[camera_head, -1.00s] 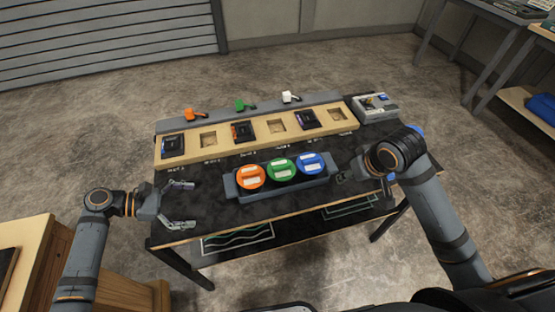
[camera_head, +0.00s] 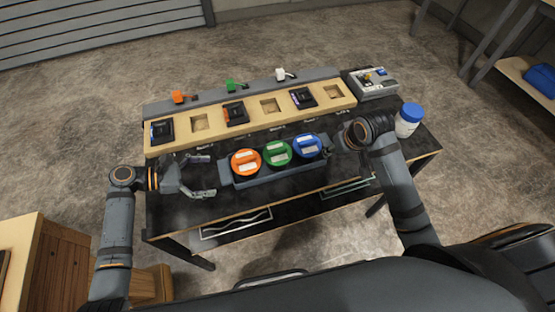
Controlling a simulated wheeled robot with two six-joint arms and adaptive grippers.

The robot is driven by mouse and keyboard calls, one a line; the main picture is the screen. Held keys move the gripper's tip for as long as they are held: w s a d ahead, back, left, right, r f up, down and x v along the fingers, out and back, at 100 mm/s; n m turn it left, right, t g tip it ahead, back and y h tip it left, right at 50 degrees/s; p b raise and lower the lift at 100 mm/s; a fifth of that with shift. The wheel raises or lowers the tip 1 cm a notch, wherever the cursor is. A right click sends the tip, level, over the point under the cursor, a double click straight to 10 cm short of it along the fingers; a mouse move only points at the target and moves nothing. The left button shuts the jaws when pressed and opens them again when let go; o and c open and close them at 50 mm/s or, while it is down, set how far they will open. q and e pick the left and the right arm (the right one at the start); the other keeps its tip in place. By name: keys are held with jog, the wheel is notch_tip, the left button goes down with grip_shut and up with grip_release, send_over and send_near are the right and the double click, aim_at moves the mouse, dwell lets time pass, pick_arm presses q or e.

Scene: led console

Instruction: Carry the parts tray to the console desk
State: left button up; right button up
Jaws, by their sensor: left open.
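The parts tray (camera_head: 263,178) is a long blue-grey tray on the dark console desk (camera_head: 290,190), near the middle of its top. It holds three round jars with an orange lid (camera_head: 245,162), a green lid (camera_head: 277,153) and a blue lid (camera_head: 306,145). My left gripper (camera_head: 212,176) is open and empty, its fingers pointing at the tray's left end, with that end close to the fingertips. My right gripper (camera_head: 339,147) is at the tray's right end; my wrist hides most of it, so its jaws and any contact cannot be made out.
A wooden rack (camera_head: 212,124) with several square pockets, some holding dark modules, runs along the desk's back. Orange, green and white levers stand behind it. A grey box (camera_head: 373,83) and a blue-capped white bottle (camera_head: 408,120) are at right. A wooden cabinet (camera_head: 60,262) stands at left.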

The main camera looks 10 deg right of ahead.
aim_at(220, 174)
pick_arm(q)
jog(key=shift+x, duration=1.7)
pick_arm(e)
jog(key=shift+x, duration=1.75)
pick_arm(q)
jog(key=shift+w, duration=0.1)
jog(key=c, duration=0.9)
pick_arm(e)
grip_shut()
pick_arm(q)
jog(key=c, duration=0.5)
jog(key=shift+r, duration=0.1)
pick_arm(e)
jog(key=shift+r, duration=0.15)
